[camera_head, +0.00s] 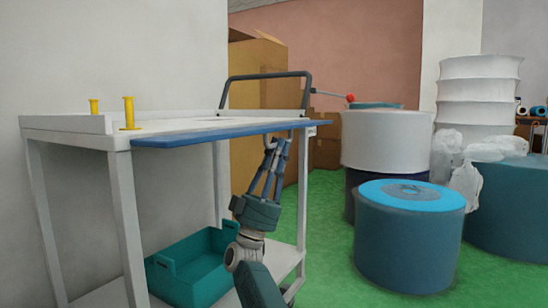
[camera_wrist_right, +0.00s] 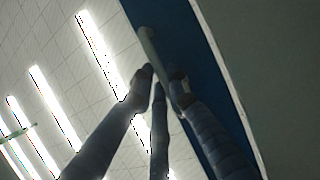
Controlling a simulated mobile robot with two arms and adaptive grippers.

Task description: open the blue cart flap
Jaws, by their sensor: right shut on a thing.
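The blue flap (camera_head: 190,139) is a long flat blue panel along the front edge of the white cart's top (camera_head: 175,127). It lies nearly level, seen almost edge-on. My right gripper (camera_head: 277,143) reaches up from below to the flap's underside near its right part. In the right wrist view the blue flap (camera_wrist_right: 190,50) fills a diagonal band. A pale rounded handle (camera_wrist_right: 148,42) stands at its edge, and the fingertips of my right gripper (camera_wrist_right: 162,80) are closed around its lower end. The exact contact is dark and partly hidden. My left gripper is not in view.
A teal crate (camera_head: 190,268) sits on the cart's lower shelf. Two yellow pegs (camera_head: 129,112) stand on the top, and a dark push bar (camera_head: 265,75) rises behind. Blue drums (camera_head: 410,245) stand to the right. Green floor (camera_head: 325,215) is free between cart and drums.

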